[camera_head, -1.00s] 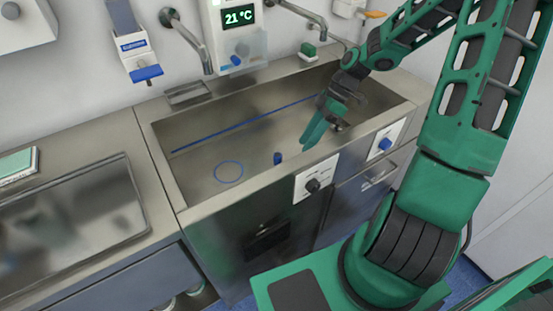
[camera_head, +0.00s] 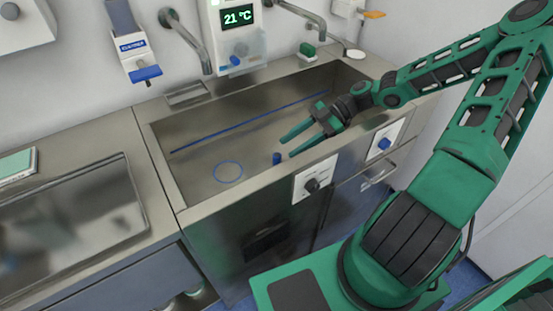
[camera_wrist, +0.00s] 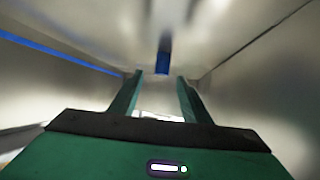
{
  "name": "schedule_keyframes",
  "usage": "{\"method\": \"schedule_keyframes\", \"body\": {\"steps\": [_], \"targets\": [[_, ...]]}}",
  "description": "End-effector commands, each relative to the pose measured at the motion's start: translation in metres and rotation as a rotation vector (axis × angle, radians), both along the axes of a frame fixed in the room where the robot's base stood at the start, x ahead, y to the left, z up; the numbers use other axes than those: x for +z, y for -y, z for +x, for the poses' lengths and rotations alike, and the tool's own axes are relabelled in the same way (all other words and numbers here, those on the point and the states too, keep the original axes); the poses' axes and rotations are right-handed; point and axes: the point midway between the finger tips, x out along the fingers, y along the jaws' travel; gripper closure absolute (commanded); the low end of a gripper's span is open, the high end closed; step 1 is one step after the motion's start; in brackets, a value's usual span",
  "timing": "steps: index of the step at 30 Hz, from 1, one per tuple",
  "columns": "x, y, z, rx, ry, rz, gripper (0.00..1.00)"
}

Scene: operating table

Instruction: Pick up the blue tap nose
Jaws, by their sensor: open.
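The blue tap nose (camera_head: 277,158) is a small dark blue cylinder that stands upright on the floor of the steel sink (camera_head: 185,190), near its front wall. In the wrist view the tap nose (camera_wrist: 163,56) shows ahead, in line with the gap between my fingers. My gripper (camera_head: 285,147) is inside the sink, to the right of the tap nose. Its two green fingers are apart and point left toward it. In the wrist view my gripper (camera_wrist: 159,76) has nothing between its fingertips.
A blue ring (camera_head: 229,172) shows on the sink floor left of the tap nose. A blue line (camera_head: 245,122) runs along the back of the sink. The front rim and a panel with a black knob (camera_head: 312,185) are close below my gripper. Metal spouts (camera_head: 305,20) reach out from the wall.

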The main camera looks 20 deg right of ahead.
Motion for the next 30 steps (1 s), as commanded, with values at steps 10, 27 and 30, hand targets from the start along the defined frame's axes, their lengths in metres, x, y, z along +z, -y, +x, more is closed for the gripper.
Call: {"method": "schedule_keyframes", "body": {"steps": [10,27,30], "targets": [[-0.019,-0.037,-0.003,-0.001,-0.002,0.001,0.57],[-0.02,-0.038,-0.003,-0.003,-0.002,-0.001,1.0],[-0.02,-0.038,-0.003,-0.004,-0.001,-0.001,1.0]]}}
